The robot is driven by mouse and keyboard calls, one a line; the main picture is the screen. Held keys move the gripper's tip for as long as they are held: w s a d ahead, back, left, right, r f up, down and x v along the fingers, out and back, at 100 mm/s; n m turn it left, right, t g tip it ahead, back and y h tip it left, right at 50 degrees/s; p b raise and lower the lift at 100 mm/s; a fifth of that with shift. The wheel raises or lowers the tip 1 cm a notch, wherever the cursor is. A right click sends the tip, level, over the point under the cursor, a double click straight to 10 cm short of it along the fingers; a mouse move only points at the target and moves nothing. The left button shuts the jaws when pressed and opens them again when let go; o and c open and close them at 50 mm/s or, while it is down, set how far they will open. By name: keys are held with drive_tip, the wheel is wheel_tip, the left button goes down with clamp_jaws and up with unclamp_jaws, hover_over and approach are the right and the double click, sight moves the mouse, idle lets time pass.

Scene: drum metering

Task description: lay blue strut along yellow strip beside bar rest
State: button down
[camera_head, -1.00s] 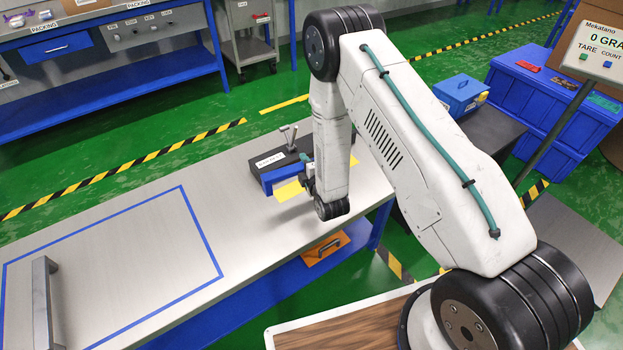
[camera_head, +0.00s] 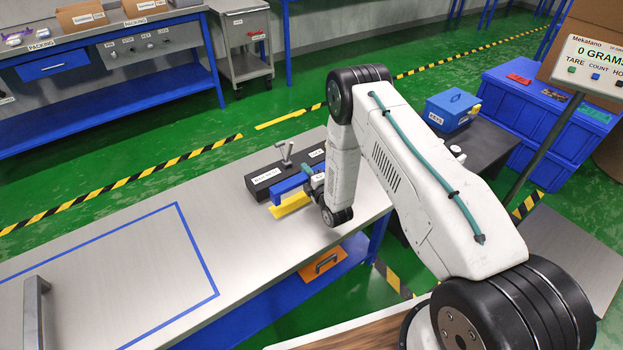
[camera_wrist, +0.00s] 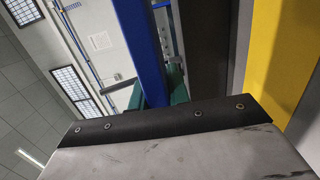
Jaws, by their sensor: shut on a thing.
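The blue strut (camera_head: 291,186) is held by my gripper (camera_head: 314,183) just above the table, between the black bar rest and the yellow strip. In the wrist view the strut (camera_wrist: 140,45) runs upward from the teal jaws (camera_wrist: 158,92), which are shut on it. The yellow strip (camera_head: 290,205) lies on the grey table in front of the strut; it also shows in the wrist view (camera_wrist: 285,60). The black bar rest (camera_head: 262,180) with white labels stands behind the strut. I cannot tell whether the strut touches the table. My wrist hides its right end.
The grey table (camera_head: 110,240) has a blue taped outline with bare space at the left. A grey handle (camera_head: 36,310) stands at its left front. A metal T-shaped piece (camera_head: 285,152) rises behind the bar rest. A blue box (camera_head: 452,108) sits on a dark surface to the right.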

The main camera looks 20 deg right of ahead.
drive_tip(key=shift+w+d, duration=0.1)
drive_tip(key=shift+d, duration=0.95)
wheel_tip(320, 180, down, 4)
drive_tip(key=shift+r, duration=0.2)
